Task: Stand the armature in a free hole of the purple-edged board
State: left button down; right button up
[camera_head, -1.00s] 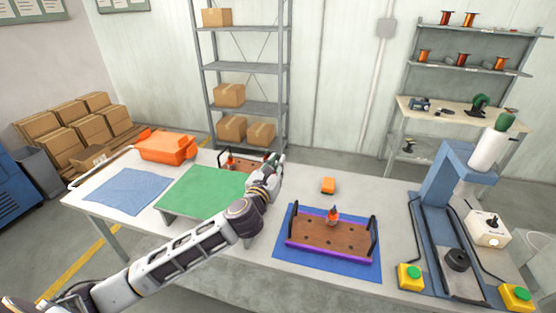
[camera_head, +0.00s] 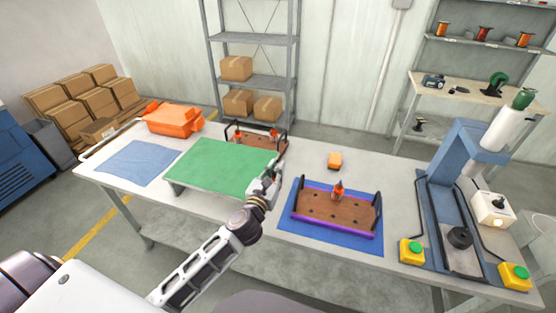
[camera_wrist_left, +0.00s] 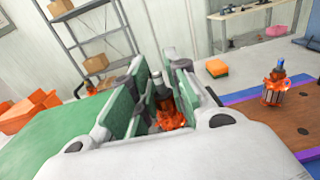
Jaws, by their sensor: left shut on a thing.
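My left gripper (camera_head: 273,170) is over the right edge of the green mat, left of the purple-edged board. In the left wrist view its fingers (camera_wrist_left: 160,92) are shut on an armature (camera_wrist_left: 168,108) with a dark shaft and orange windings, partly hidden by the fingers. The purple-edged board (camera_head: 310,216) lies on a blue mat, with a brown top, several dark holes and a black handle at each end. Another armature (camera_head: 338,189) stands upright in it; it also shows in the left wrist view (camera_wrist_left: 275,88). My right gripper is not in view.
A second brown board (camera_head: 258,142) with black handles stands at the back, with armatures (camera_head: 238,135) on it. An orange block (camera_head: 335,160) lies behind the purple-edged board. A blue press (camera_head: 455,180) stands on the right. The green mat (camera_head: 215,165) is clear.

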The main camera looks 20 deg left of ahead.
pick_arm(q)
jog(key=f, duration=0.1)
jog(key=s+f, duration=0.1)
jog(key=shift+s+f, duration=0.3)
jog(key=shift+f, duration=0.1)
jog(key=shift+s+f, duration=0.6)
jog(key=shift+f, duration=0.35)
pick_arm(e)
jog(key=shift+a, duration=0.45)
pick_arm(q)
jog(key=shift+f, duration=0.1)
jog(key=shift+s+f, duration=0.15)
